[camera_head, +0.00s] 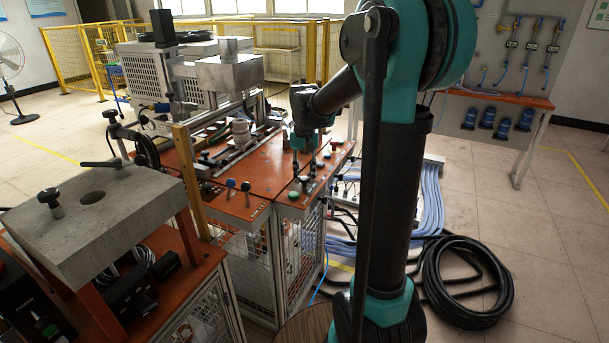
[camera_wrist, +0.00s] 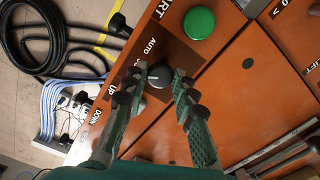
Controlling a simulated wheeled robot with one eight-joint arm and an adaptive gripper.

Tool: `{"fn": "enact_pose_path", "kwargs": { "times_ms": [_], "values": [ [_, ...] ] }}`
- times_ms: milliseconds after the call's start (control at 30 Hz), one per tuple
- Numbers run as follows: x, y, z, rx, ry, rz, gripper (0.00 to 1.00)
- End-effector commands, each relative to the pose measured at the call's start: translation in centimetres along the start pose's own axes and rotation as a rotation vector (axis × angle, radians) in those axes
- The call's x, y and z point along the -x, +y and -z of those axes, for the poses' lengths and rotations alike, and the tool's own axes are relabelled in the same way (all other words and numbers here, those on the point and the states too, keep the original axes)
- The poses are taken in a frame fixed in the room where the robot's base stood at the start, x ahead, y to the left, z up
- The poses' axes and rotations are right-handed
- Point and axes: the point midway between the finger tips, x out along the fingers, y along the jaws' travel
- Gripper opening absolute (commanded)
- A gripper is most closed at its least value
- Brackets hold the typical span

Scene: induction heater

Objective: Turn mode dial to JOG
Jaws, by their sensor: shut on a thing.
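The mode dial (camera_wrist: 158,74) is a dark round knob with a white pointer line, set on a dark label plate beside the word AUTO. In the wrist view its pointer faces left. My gripper (camera_wrist: 163,80) has one finger on each side of the dial and is shut on it. The other mode word on the plate is hidden behind the fingers. In the head view my gripper (camera_head: 305,170) reaches down to the orange control top, and the dial cannot be made out there.
A green button (camera_wrist: 199,23) sits close by, near the panel edge. In the head view, a concrete block (camera_head: 150,195) stands at left and a coiled black hose (camera_head: 475,285) lies on the floor.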

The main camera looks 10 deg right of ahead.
Motion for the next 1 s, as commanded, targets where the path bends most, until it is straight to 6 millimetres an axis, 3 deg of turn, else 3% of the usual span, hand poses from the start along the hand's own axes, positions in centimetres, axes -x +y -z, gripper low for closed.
{"fn": "enact_pose_path", "kwargs": {
  "times_ms": [67,100,233,667,1000],
  "values": [
    [0.0,0.0,0.0,0.0,0.0,0.0,0.0],
    [0.0,0.0,0.0,0.0,0.0,0.0,0.32],
    [0.0,0.0,0.0,0.0,0.0,0.0,0.48],
    [0.9,0.0,0.0,-0.001,0.0,0.0,0.48],
    [7.2,0.0,0.0,-0.001,0.0,0.0,0.48]
  ]
}}
